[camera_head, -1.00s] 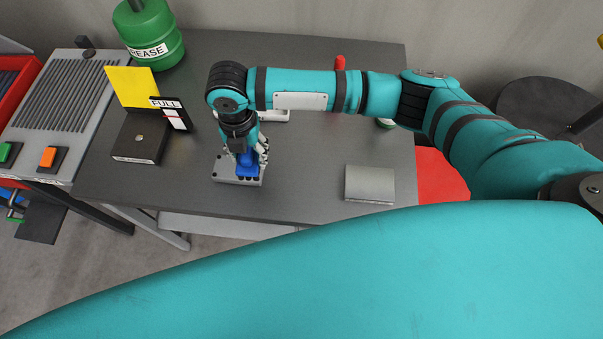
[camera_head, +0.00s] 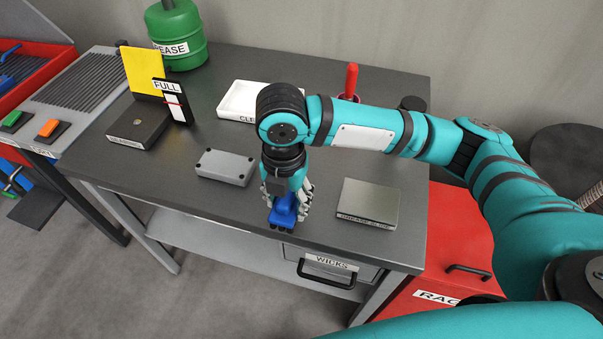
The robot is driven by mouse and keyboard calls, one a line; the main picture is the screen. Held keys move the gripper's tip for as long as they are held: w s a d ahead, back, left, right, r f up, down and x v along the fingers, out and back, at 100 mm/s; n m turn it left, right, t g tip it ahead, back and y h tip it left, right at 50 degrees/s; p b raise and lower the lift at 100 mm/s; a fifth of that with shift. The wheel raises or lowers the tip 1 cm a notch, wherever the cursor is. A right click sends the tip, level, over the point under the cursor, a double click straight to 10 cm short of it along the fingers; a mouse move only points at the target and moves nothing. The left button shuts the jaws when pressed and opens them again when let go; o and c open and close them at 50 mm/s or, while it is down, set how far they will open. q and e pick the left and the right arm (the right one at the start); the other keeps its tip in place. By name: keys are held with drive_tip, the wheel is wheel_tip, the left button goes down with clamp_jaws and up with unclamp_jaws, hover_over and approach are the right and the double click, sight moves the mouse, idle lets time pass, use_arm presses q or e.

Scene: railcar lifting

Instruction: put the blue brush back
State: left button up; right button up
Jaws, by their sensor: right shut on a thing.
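The blue brush (camera_head: 284,211) is in my right gripper (camera_head: 286,200), which points down over the front part of the dark table, between a grey box and a flat grey plate. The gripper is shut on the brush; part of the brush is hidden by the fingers. I cannot tell whether the brush touches the table top. My left gripper is not in view.
The grey box (camera_head: 225,167) lies left of the gripper, the grey plate (camera_head: 367,204) right. A white tray (camera_head: 238,100), a red-handled thing (camera_head: 351,80), a green grease can (camera_head: 177,35) and a black box with yellow flap (camera_head: 137,126) stand farther back. The wicks drawer (camera_head: 325,265) is below.

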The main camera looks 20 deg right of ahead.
drive_tip(key=w+d, duration=0.2)
drive_tip(key=w, duration=0.1)
drive_tip(key=w+d+p, duration=0.1)
drive_tip(key=w+d, duration=0.1)
drive_tip(key=w, duration=0.2)
drive_tip(key=w+d+f, duration=0.1)
drive_tip(key=w+d, duration=0.1)
drive_tip(key=w, duration=0.1)
drive_tip(key=shift+w+d+p, duration=0.1)
drive_tip(key=shift+w+p, duration=0.2)
drive_tip(key=shift+p, duration=0.1)
wheel_tip(320, 180, down, 4)
drive_tip(key=shift+s+r+p, duration=0.1)
drive_tip(key=shift+r+p, duration=0.15)
drive_tip(key=shift+p, duration=0.25)
drive_tip(key=shift+f, duration=0.1)
drive_tip(key=shift+f, duration=0.1)
drive_tip(key=o, duration=1.1)
wheel_tip(320, 180, up, 12)
drive_tip(key=b, duration=0.2)
